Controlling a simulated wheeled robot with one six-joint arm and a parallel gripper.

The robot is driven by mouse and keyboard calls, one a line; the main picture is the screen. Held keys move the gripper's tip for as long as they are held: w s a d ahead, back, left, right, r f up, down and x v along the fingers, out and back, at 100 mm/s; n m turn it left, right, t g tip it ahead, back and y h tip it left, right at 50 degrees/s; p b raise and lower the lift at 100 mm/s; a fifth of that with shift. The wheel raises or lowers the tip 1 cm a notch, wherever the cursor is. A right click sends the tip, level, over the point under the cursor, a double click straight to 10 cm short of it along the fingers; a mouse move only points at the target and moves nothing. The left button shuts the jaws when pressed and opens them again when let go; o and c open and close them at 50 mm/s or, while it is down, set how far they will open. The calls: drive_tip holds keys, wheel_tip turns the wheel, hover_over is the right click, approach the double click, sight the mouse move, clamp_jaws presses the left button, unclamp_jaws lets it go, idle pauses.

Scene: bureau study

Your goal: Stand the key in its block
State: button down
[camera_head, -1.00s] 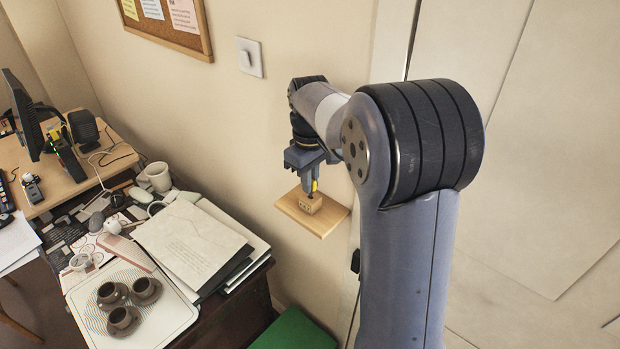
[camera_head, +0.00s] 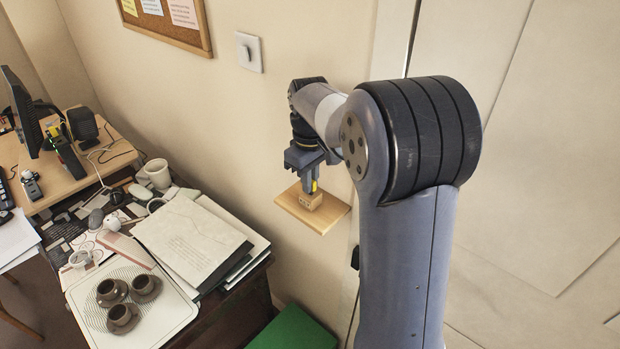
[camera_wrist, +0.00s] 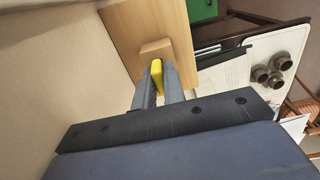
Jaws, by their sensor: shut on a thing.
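The key shows a yellow part (camera_wrist: 157,76) between my gripper's fingertips in the wrist view, and a small yellow patch of it shows in the head view (camera_head: 314,186). My gripper (camera_head: 311,184) is shut on the key, pointing down over the wooden block. The small wooden block (camera_head: 308,200) sits on a wooden wall shelf (camera_head: 324,222); it also shows in the wrist view (camera_wrist: 157,48), right by the key's far end. The key's lower end is hidden, so I cannot tell whether it is inside the block or just above it.
The shelf is small and fixed against the wall. A green object (camera_head: 293,330) is below. A panelled door stands to the right.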

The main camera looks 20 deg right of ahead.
drive_tip(key=shift+f, duration=0.1)
drive_tip(key=c, duration=1.4)
unclamp_jaws()
wheel_tip(320, 180, up, 5)
drive_tip(key=p, duration=0.4)
drive_tip(key=shift+f, duration=0.15)
drive_tip(key=shift+r, duration=1.2)
drive_tip(key=shift+f, duration=0.1)
drive_tip(key=shift+f, duration=0.6)
wheel_tip(320, 180, down, 6)
drive_tip(key=b, duration=0.4)
drive_tip(key=shift+r, duration=0.1)
drive_tip(key=shift+r, duration=0.25)
